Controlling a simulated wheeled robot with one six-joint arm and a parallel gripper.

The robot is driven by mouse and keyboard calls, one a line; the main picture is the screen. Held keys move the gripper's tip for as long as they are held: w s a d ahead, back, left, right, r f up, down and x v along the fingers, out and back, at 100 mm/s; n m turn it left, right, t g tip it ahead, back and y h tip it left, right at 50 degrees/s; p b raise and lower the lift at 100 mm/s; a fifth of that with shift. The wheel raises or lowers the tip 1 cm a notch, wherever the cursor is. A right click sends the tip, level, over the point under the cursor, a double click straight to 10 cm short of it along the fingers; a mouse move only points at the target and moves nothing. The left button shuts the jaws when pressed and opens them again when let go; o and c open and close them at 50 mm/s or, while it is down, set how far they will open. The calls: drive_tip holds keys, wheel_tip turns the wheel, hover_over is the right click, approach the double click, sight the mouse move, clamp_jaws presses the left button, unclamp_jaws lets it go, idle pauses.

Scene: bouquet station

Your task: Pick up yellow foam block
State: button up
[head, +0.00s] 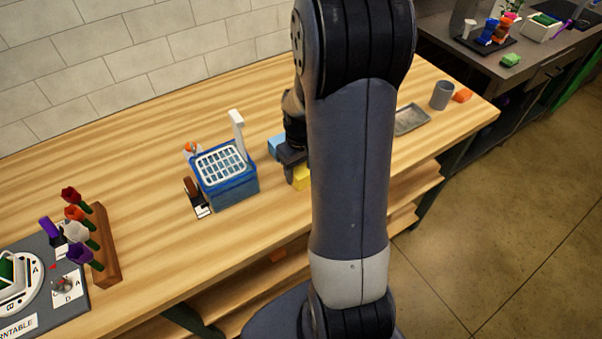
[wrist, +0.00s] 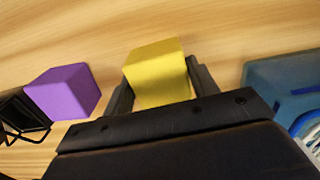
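The yellow foam block (wrist: 157,72) lies between the two fingers of my gripper (wrist: 160,84) in the wrist view. One finger is close along each side of it, and the block reaches past the fingertips. I cannot tell whether both fingers press on it. In the head view the yellow block (head: 301,178) shows partly, beside my dark gripper (head: 290,160) and cut off by my arm. It is on or just above the wooden table; which one is unclear.
A purple block (wrist: 62,92) is left of my gripper in the wrist view. A blue basket (head: 230,188) with a white grid stands close by in the head view, and a light blue block (head: 276,146) sits behind my gripper. A grey tray (head: 411,120) is further right.

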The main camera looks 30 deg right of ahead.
drive_tip(key=c, duration=0.5)
